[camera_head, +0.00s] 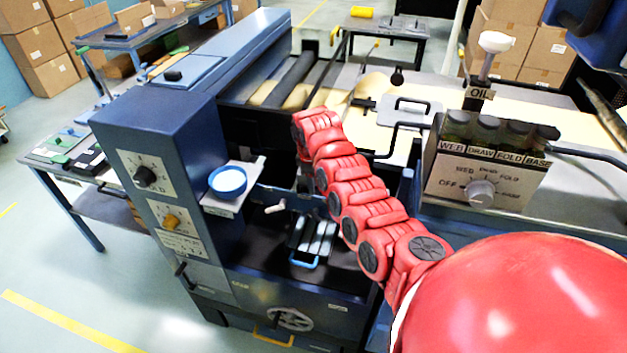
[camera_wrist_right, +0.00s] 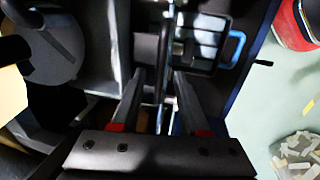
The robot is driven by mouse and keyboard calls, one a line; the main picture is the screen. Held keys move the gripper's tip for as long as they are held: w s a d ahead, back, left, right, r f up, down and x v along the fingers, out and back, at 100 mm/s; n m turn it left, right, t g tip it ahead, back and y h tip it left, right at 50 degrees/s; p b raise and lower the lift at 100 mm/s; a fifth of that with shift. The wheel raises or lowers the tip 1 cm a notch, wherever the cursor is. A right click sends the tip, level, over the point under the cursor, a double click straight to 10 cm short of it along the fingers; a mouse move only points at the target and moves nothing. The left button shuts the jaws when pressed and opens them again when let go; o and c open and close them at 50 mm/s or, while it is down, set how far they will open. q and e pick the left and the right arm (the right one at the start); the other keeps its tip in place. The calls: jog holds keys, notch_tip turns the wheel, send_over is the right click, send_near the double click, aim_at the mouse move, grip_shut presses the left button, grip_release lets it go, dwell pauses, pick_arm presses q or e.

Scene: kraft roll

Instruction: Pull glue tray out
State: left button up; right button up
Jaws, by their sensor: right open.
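The tray that appears to be the glue tray (camera_head: 313,238) sits low in the blue machine's dark bay. It has pale strips and a blue handle (camera_head: 304,262) at its front. In the right wrist view the blue handle (camera_wrist_right: 235,48) lies at the upper right, beside the dark-framed tray (camera_wrist_right: 201,42). My right gripper (camera_wrist_right: 160,78) is open, its fingers pointing toward a dark bar near the tray. The handle is to the right of the fingers and not between them. In the head view the right gripper is mostly hidden below my red arm. My left gripper is not in view.
A small shelf with a blue-rimmed round cup (camera_head: 228,181) sticks out left of the bay. A white-tipped lever (camera_head: 276,207) and a handwheel (camera_head: 290,319) are near the tray. A control box (camera_head: 486,165) stands to the right. The floor at left is clear.

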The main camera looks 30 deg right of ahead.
jog(key=shift+c, duration=0.2)
grip_shut()
dwell(1.2)
